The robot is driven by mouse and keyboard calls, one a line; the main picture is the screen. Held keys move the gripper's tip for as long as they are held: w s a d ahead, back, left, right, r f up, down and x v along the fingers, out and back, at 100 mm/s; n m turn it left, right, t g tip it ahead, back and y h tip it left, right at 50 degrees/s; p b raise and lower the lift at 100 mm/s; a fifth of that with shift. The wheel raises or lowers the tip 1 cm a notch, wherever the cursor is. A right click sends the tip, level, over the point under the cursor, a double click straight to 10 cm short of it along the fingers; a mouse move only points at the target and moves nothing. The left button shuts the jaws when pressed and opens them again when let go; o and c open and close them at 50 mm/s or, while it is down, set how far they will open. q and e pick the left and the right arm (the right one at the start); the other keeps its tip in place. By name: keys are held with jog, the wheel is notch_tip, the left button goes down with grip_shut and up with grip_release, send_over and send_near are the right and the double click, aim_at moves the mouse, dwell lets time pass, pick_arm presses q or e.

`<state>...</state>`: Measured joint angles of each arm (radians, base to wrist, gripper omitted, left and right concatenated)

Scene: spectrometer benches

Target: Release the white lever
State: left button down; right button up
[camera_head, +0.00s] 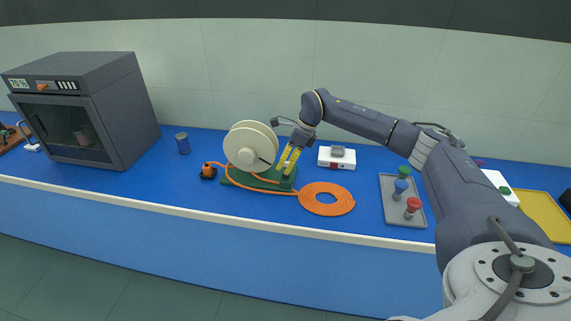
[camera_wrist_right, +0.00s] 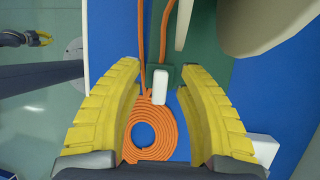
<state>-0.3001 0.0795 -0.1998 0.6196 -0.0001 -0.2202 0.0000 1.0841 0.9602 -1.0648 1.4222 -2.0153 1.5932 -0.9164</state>
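The white lever (camera_wrist_right: 160,86) stands on the green base (camera_wrist_right: 180,78) in the right wrist view. My right gripper (camera_wrist_right: 160,78), with yellow ribbed fingers, is open with a finger on each side of the lever. Gaps show between the fingers and the lever. In the head view the same gripper (camera_head: 289,161) is over the right end of the green base (camera_head: 240,181), beside the cream reel (camera_head: 247,150), and hides the lever.
An orange hose coil (camera_head: 326,198) lies at the front, its line running along the base to an orange-black fitting (camera_head: 208,171). A white box (camera_head: 337,157) stands behind right. A grey tray (camera_head: 388,205) holds coloured knobs.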

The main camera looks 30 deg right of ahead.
grip_shut()
jog(key=shift+w+d+f+m+g+y, duration=0.2)
jog(key=shift+w+d+m+g+y, duration=0.1)
jog(key=shift+g+y, duration=0.45)
jog(key=shift+w+d+f+m+g+y, duration=0.2)
jog(key=shift+w+d+g+y, duration=0.1)
jog(key=shift+g+y, duration=0.45)
jog(key=shift+o, duration=0.2)
grip_release()
jog(key=shift+r, duration=0.1)
jog(key=v, duration=1.2)
